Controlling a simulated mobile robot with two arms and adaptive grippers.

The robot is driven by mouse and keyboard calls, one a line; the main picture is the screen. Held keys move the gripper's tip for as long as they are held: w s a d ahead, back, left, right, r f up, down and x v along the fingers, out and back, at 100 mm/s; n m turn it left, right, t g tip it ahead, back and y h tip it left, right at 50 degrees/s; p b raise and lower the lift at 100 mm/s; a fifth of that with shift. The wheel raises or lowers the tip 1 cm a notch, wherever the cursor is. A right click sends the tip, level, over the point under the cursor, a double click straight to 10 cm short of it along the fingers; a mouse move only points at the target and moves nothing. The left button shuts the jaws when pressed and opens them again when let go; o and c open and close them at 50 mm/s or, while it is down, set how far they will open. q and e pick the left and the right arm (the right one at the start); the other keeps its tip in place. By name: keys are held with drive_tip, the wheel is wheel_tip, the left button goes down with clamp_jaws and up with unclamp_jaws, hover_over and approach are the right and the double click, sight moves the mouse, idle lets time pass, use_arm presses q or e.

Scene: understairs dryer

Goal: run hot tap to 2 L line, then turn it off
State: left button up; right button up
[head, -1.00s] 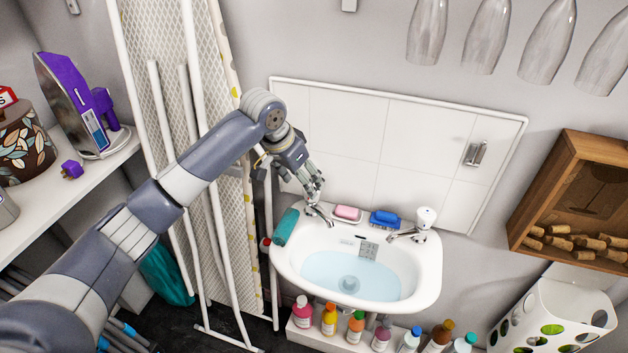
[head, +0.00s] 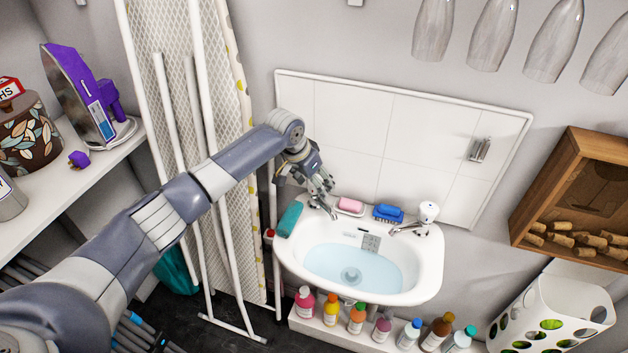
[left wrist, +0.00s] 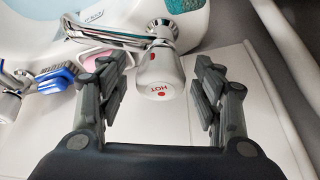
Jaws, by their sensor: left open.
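The white sink (head: 425,262) holds a pool of bluish water around its drain. The hot tap (left wrist: 158,75) shows in the left wrist view, with a round chrome and white knob marked HOT in red. In the head view its spout (head: 326,207) shows at the sink's back left corner, and my gripper hides its knob. My left gripper (head: 318,187) is open at the hot tap. In the left wrist view its fingers (left wrist: 165,88) stand on either side of the knob, apart from it. The other tap (head: 427,213) is at the back right. The 2 L line cannot be made out.
Several bottles (head: 357,318) stand on a ledge below. An ironing board (head: 235,150) leans left of the sink, close to my arm.

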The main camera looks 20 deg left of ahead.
use_arm(q)
drive_tip(key=shift+c, duration=0.6)
drive_tip(key=c, duration=1)
drive_tip(key=shift+o, duration=0.2)
